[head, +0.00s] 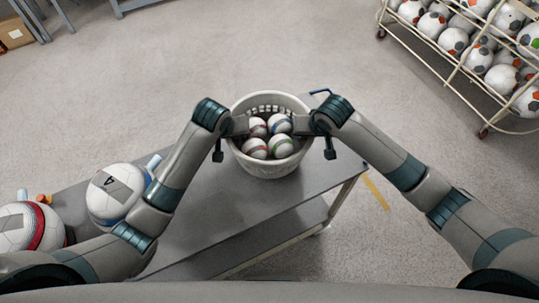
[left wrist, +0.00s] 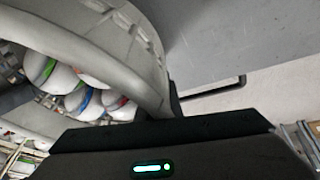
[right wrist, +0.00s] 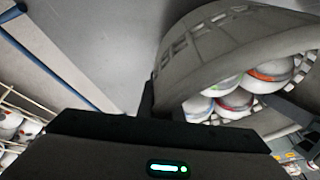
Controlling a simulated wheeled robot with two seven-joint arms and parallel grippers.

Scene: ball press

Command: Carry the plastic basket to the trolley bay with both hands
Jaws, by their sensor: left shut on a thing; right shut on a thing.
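The light grey plastic basket (head: 266,166) holds several small balls (head: 254,148) and is upright at the far end of a grey table. I cannot tell whether its base touches the table top. My left gripper (head: 237,125) is shut on the left side of its rim, and my right gripper (head: 305,125) is shut on the right side. The basket's rim also shows close up in the left wrist view (left wrist: 120,55) and in the right wrist view (right wrist: 215,65). The fingertips are mostly hidden. No place marked as a trolley bay can be made out.
Two large balls, one marked 4 (head: 115,193) and one with a red band (head: 28,228), sit at the table's left. A wire rack of balls (head: 450,62) stands at the upper right. The floor (head: 230,55) beyond the table is clear.

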